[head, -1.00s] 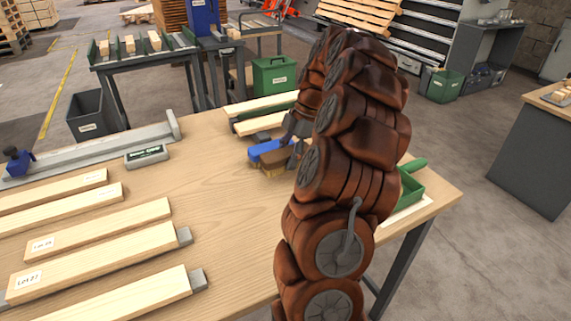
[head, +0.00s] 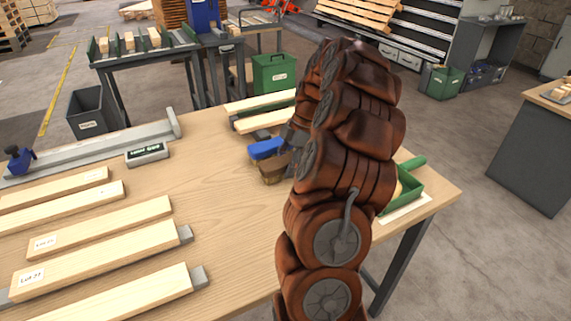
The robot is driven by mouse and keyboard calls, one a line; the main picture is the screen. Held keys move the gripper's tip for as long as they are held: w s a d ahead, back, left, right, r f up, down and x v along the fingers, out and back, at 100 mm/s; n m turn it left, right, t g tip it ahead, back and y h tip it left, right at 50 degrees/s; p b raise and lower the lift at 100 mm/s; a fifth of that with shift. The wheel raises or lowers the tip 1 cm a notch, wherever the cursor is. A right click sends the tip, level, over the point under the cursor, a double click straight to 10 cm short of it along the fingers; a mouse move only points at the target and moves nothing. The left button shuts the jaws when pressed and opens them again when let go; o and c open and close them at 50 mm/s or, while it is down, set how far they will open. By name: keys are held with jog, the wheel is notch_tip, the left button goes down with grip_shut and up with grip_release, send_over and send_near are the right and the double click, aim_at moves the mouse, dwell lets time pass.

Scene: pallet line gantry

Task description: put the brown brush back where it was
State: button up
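A brown brush (head: 273,165) with a paler bristle part shows on or just above the wooden table, left of my arm; its right end is hidden. A blue object (head: 265,149), perhaps another brush, is right behind it. A dark grey part of my gripper (head: 294,137) shows at the right end of both. My reddish-brown arm covers the rest, so the fingertips and any grip on the brush cannot be made out.
A green tray (head: 407,187) is right of my arm near the table edge. Wooden boards (head: 262,119) lie behind the brushes. Several labelled boards (head: 98,258), a grey rail (head: 95,152) and a small gauge box (head: 147,154) are on the left. The table middle is clear.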

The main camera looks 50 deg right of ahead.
jog(key=shift+o, duration=1.4)
jog(key=shift+r, duration=0.1)
jog(key=shift+r, duration=0.15)
jog(key=b+v, duration=0.1)
jog(key=v, duration=0.7)
jog(key=shift+d, duration=0.1)
jog(key=shift+v, duration=1.8)
jog(key=shift+s+r, duration=0.1)
